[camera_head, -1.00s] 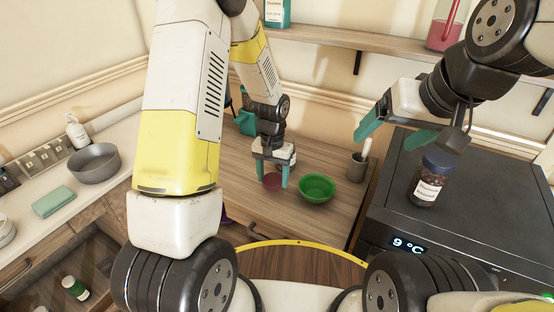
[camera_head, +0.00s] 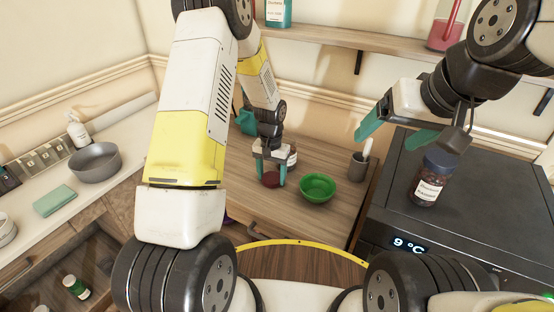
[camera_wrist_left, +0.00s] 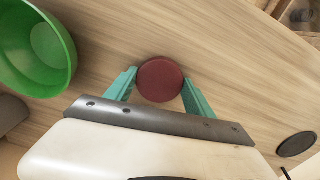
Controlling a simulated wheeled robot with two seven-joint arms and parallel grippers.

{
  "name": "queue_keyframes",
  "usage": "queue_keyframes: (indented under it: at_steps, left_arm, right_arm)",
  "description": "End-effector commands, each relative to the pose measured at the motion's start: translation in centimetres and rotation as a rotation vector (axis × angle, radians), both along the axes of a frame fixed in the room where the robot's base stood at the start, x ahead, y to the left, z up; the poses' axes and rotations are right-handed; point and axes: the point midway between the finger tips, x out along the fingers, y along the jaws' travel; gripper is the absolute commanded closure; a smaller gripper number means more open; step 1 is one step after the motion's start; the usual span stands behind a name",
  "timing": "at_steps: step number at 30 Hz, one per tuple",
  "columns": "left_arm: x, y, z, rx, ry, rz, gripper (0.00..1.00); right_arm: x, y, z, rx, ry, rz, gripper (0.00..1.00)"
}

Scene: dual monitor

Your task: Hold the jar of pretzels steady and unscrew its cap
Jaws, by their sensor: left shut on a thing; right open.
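A round object with a dark red cap (camera_head: 271,179) stands on the wooden counter; I take it for the pretzel jar, though its label and contents are not visible. In the left wrist view the red cap (camera_wrist_left: 160,80) is seen from above, between the teal fingers. My left gripper (camera_head: 270,176) points down and is shut on this jar, one finger on each side. The jar's body is hidden below the cap. My right gripper (camera_head: 392,130) is open and empty, up to the right above the edge of the black appliance.
A green bowl (camera_head: 317,188) stands just right of the jar. Another jar (camera_head: 291,156) stands close behind my left gripper; a black disc (camera_wrist_left: 296,144) shows in the wrist view. A dark-capped labelled jar (camera_head: 430,184) stands on the black appliance (camera_head: 480,215). A utensil cup (camera_head: 357,167) stands between.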

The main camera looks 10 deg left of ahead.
Motion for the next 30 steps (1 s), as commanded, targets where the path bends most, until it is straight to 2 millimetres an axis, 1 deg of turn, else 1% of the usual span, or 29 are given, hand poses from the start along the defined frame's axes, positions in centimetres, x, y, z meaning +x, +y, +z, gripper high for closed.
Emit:
queue_keyframes:
  at_steps: [1, 3, 4, 13, 16, 20, 27, 30]
  left_arm:
    - [0.0, 0.0, -0.1, 0.000, 0.001, 0.000, 0.34]
    - [0.0, 0.0, -0.1, 0.000, 0.000, 0.000, 0.20]
    - [0.0, 0.0, -0.1, 0.000, 0.000, 0.000, 0.16]
    - [0.0, 0.0, 0.0, 0.000, 0.000, 0.000, 0.16]
    - [0.1, 0.0, 0.6, -0.001, -0.003, 0.000, 0.16]
    - [0.1, 0.0, 2.6, -0.001, -0.005, 0.000, 0.16]
    - [0.1, 0.0, 7.8, 0.000, -0.005, 0.000, 0.16]
    - [0.1, 0.0, 9.7, -0.001, -0.004, 0.000, 0.16]
  right_arm:
    - [0.0, 0.0, 0.0, 0.000, 0.000, 0.000, 0.18]
    - [0.0, 0.0, 0.0, 0.000, 0.000, 0.000, 0.18]
    - [0.0, 0.0, 0.0, 0.000, 0.000, 0.000, 0.18]
    - [0.0, 0.0, 0.0, 0.000, 0.000, 0.000, 0.18]
    - [0.0, 0.0, 0.0, 0.000, 0.000, 0.000, 0.18]
    - [0.0, 0.0, 0.0, 0.000, 0.000, 0.000, 0.18]
    - [0.0, 0.0, 0.0, 0.000, 0.000, 0.000, 0.18]
    - [0.0, 0.0, 0.0, 0.000, 0.000, 0.000, 0.18]
